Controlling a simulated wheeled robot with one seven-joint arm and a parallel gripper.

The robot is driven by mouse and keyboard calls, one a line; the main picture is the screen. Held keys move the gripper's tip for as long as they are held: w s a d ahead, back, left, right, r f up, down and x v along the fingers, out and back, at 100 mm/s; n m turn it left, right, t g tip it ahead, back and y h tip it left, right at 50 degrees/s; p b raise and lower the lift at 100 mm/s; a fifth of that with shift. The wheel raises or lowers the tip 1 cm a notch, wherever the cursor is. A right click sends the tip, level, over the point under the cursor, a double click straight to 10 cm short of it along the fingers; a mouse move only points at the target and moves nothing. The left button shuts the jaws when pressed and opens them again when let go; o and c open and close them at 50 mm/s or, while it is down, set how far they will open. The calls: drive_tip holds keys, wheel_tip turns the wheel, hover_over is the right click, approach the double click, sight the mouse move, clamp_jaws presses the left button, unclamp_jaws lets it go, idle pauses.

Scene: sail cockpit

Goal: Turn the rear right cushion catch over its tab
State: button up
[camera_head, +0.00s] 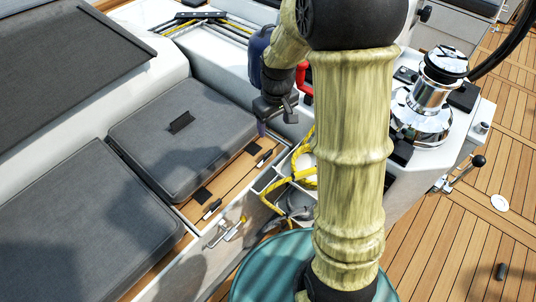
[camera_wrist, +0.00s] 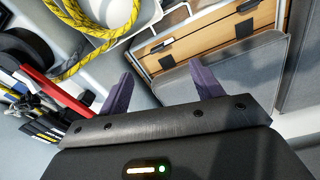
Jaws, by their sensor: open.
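A grey cushion (camera_head: 182,140) lies on a wooden seat strip. Two dark flat tabs stick out from its right edge, a far one (camera_head: 252,147) and a near one (camera_head: 201,195). Beside them on the wood are a small far black catch (camera_head: 264,158) and a near catch (camera_head: 212,209), each apart from its tab. The wrist view shows the tabs (camera_wrist: 167,62) (camera_wrist: 244,29) at the cushion's edge (camera_wrist: 225,75). My gripper (camera_head: 262,128) is open and empty, above and behind the far catch in the head view. Its purple fingers (camera_wrist: 161,69) touch neither catch.
Yellow rope (camera_head: 300,175) hangs in the open bins right of the seat, and also shows in the wrist view (camera_wrist: 95,40). A chrome winch (camera_head: 430,95) stands farther right. A second cushion (camera_head: 90,230) lies nearer. My arm hides part of the right side.

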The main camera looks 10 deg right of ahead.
sight(268, 152)
drive_tip(key=w+f+n+g+b, duration=0.1)
drive_tip(key=w+f+n, duration=0.2)
drive_tip(key=w+f, duration=0.2)
drive_tip(key=w, duration=0.2)
drive_tip(key=shift+w+f+b, duration=0.25)
drive_tip(key=shift+w+b, duration=0.1)
wheel_tip(268, 152, down, 17)
drive_tip(key=b, duration=0.3)
drive_tip(key=shift+f, duration=0.2)
drive_tip(key=c, duration=1)
